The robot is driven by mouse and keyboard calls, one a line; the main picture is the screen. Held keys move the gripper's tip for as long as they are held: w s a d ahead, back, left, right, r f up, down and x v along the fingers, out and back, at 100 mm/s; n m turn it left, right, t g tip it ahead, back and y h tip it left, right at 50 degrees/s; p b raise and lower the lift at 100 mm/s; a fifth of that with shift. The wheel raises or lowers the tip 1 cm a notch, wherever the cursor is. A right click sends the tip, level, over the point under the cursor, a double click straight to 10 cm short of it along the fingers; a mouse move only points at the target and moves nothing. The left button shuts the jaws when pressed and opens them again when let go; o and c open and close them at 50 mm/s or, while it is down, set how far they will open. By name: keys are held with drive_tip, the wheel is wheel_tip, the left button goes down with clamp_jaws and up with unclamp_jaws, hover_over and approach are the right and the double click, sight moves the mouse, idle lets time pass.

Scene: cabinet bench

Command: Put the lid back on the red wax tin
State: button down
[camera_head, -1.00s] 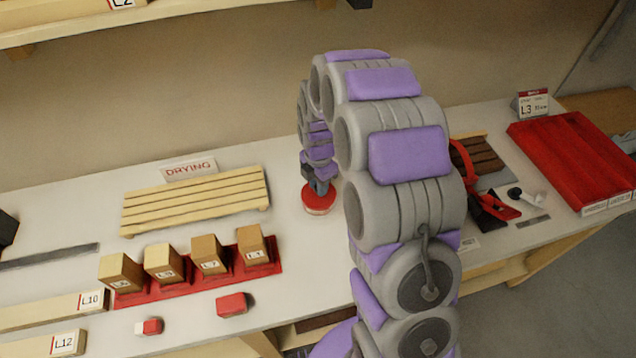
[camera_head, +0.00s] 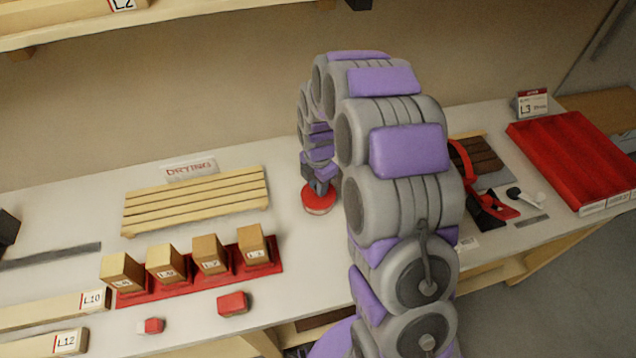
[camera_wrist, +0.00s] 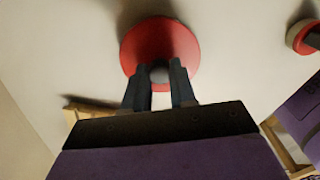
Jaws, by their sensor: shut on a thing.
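The round red lid (camera_head: 318,194) is at the middle of the bench, to the right of the slatted rack. A paler reddish band shows under its front edge, which looks like the side of the red wax tin (camera_head: 320,211). I cannot tell whether the lid sits fully down on it. My gripper (camera_head: 321,186) points down over the lid. In the wrist view the two fingers of my gripper (camera_wrist: 159,76) are shut on the grey knob at the middle of the red lid (camera_wrist: 150,42). The lid hides whatever is beneath it there.
A slatted drying rack (camera_head: 196,199) and a red tray (camera_head: 130,298) with several wooden blocks stand left. Two small red pieces (camera_head: 233,303) lie in front. Red-handled tools (camera_head: 500,208) and a large red panel (camera_head: 575,160) are right.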

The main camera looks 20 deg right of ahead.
idle(0.4)
drive_tip(key=shift+c, duration=1.8)
unclamp_jaws()
drive_tip(key=shift+r+p, duration=1.65)
drive_tip(key=shift+r, duration=1.85)
clamp_jaws()
